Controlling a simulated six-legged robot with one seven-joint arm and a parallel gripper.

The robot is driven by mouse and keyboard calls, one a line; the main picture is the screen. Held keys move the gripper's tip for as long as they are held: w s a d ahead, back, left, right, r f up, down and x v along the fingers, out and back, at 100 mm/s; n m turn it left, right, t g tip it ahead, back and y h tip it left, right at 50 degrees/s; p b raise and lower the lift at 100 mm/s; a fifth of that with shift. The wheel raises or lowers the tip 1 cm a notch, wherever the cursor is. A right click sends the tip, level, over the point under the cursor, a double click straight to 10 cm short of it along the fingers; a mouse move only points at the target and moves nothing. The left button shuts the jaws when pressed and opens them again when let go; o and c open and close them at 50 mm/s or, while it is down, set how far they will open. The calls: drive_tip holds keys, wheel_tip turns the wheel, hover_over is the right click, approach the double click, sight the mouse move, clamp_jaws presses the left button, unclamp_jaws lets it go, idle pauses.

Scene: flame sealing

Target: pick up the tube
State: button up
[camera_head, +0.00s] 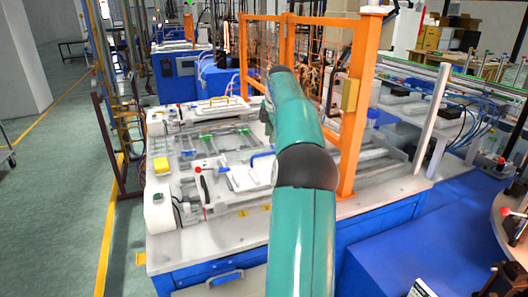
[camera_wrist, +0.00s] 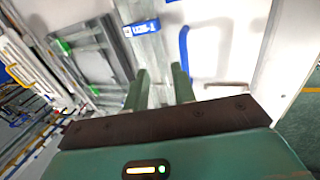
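My gripper (camera_wrist: 161,84) shows in the wrist view with its two green fingers apart and nothing seen between them. It points at the fixture on the bench, over a grey and white part near a blue label block (camera_wrist: 142,27) and a blue handle (camera_wrist: 184,48). In the head view my arm hides the gripper. I cannot make out a tube for certain in either view.
An orange post (camera_head: 360,100) of a guard frame stands close right of my arm. A grey floor aisle (camera_head: 60,200) is free at left.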

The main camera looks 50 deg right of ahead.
sight(266, 148)
drive_tip(key=shift+w+f, duration=0.1)
drive_tip(key=shift+f, duration=0.55)
drive_tip(key=shift+w+x, duration=0.1)
drive_tip(key=shift+x, duration=1.45)
drive_tip(key=shift+w+x, duration=0.15)
drive_tip(key=shift+x, duration=1.4)
drive_tip(key=shift+a, duration=0.1)
clamp_jaws()
